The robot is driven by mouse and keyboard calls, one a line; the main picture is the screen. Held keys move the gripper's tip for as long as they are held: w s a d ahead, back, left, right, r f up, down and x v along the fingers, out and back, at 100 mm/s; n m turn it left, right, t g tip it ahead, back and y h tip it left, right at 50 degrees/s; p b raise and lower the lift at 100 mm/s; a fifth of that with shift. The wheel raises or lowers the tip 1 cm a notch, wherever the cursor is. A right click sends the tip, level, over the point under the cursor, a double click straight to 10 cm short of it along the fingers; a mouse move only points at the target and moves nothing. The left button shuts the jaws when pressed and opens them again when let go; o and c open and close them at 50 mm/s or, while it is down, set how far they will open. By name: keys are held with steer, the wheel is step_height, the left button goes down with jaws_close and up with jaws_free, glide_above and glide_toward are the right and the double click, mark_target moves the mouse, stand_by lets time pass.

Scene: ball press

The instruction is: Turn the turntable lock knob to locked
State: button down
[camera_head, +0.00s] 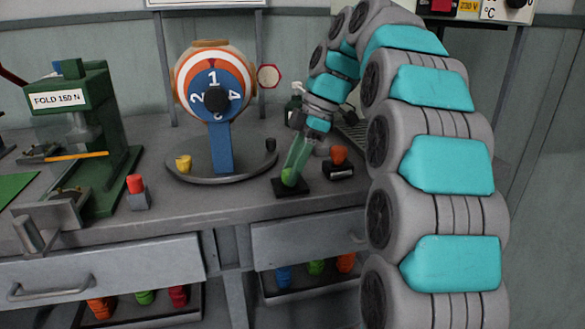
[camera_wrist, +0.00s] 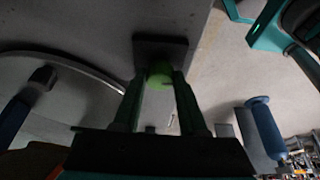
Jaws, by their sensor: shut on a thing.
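A round green knob (camera_head: 288,178) sits on a dark square plate (camera_head: 292,188) beside the turntable (camera_head: 214,178), to its front right; I take it to be the lock knob. My gripper (camera_head: 292,167) comes down from above and is shut on it. In the wrist view the green knob (camera_wrist: 160,72) lies between the tips of the two green fingers, over the dark plate (camera_wrist: 160,45). No lock marking can be read. The turntable carries a blue post with a round numbered dial (camera_head: 213,88), a small yellow piece (camera_head: 183,164) and a small dark piece (camera_head: 270,145).
A green press (camera_head: 85,130) labelled "FOLD 150 N" stands at the left. A red-topped block (camera_head: 138,193) is near the front edge. An orange-topped device (camera_head: 339,160) stands close right of my gripper.

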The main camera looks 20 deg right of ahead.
steer(key=m+t+b, duration=0.1)
steer(key=m+b, duration=0.1)
steer(key=m, duration=0.1)
steer(key=shift+s+f, duration=0.1)
steer(key=shift+s, duration=0.05)
steer(key=m+t, duration=0.1)
steer(key=m, duration=0.1)
steer(key=m+h, duration=0.1)
steer(key=m, duration=0.1)
steer(key=shift+s+a+m+t+b, duration=0.1)
steer(key=shift+m+t+b, duration=0.3)
steer(key=m+t+h, duration=0.1)
steer(key=m, duration=0.3)
steer(key=shift+m, duration=0.3)
steer(key=m+h, duration=0.1)
steer(key=m, duration=0.1)
steer(key=m+h+p, duration=0.1)
steer(key=m, duration=0.2)
steer(key=shift+a+t, duration=0.2)
steer(key=shift+t, duration=0.1)
steer(key=shift+c, duration=2.2)
jaws_free()
